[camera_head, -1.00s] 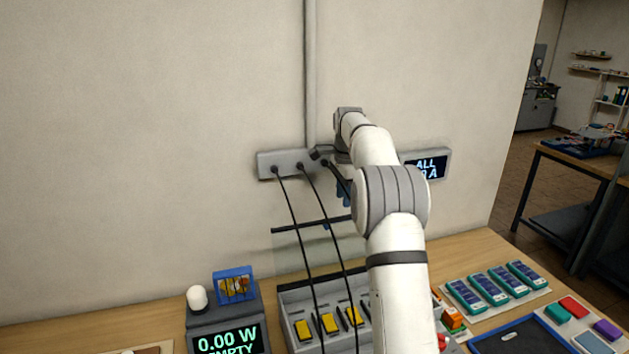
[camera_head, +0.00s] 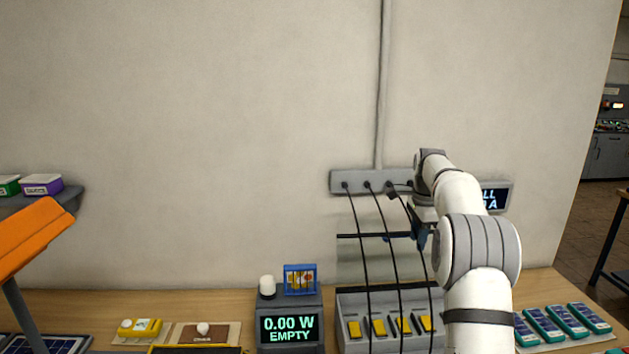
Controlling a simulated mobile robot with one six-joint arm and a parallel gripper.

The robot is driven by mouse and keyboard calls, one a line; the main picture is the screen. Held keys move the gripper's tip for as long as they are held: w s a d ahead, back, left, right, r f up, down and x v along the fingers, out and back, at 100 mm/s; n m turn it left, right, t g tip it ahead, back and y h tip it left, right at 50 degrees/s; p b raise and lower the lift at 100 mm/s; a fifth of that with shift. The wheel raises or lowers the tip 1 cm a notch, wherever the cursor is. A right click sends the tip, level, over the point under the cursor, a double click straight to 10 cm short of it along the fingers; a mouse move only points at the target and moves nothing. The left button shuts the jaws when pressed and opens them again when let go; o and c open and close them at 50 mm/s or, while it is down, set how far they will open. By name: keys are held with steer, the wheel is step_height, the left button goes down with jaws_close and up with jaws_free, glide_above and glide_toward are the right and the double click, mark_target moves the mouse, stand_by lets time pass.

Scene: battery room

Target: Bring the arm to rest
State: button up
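My arm (camera_head: 481,250) rises at the right of the head view, bent at the elbow, with its wrist up by the wall. My gripper (camera_head: 421,238) points downward below the wrist, just in front of the wall and below the right end of the socket strip. Its dark blue fingers are small and partly covered by the arm. I see nothing clearly held in it, and cannot tell whether the fingers are open or shut.
A grey socket strip (camera_head: 358,181) on the wall has several black cables hanging to a grey unit with yellow switches (camera_head: 376,327). A display (camera_head: 290,328) reads 0.00 W EMPTY. Teal batteries (camera_head: 541,325) lie right of the arm. An orange panel (camera_head: 30,235) stands left.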

steer(key=s+a+r+n+b, duration=0.1)
steer(key=s+a+n, duration=0.2)
steer(key=s, duration=0.4)
steer(key=s+a+r+n+t+b, duration=0.1)
steer(key=s+a+n, duration=0.2)
steer(key=s, duration=0.5)
steer(key=s+a+r+n+b, duration=0.1)
steer(key=s+a+n+b, duration=0.15)
steer(key=s, duration=0.45)
steer(key=s+a+f+n+b, duration=0.1)
steer(key=s+f+n, duration=0.3)
steer(key=s, duration=0.6)
steer(key=s+a+f+n+t, duration=0.1)
steer(key=s+f+n, duration=0.3)
steer(key=s, duration=0.7)
step_height(320, 180, down, 3)
steer(key=shift+a+r+n+t+b, duration=0.2)
steer(key=shift+a+n+t+b, duration=0.15)
steer(key=shift+a, duration=0.55)
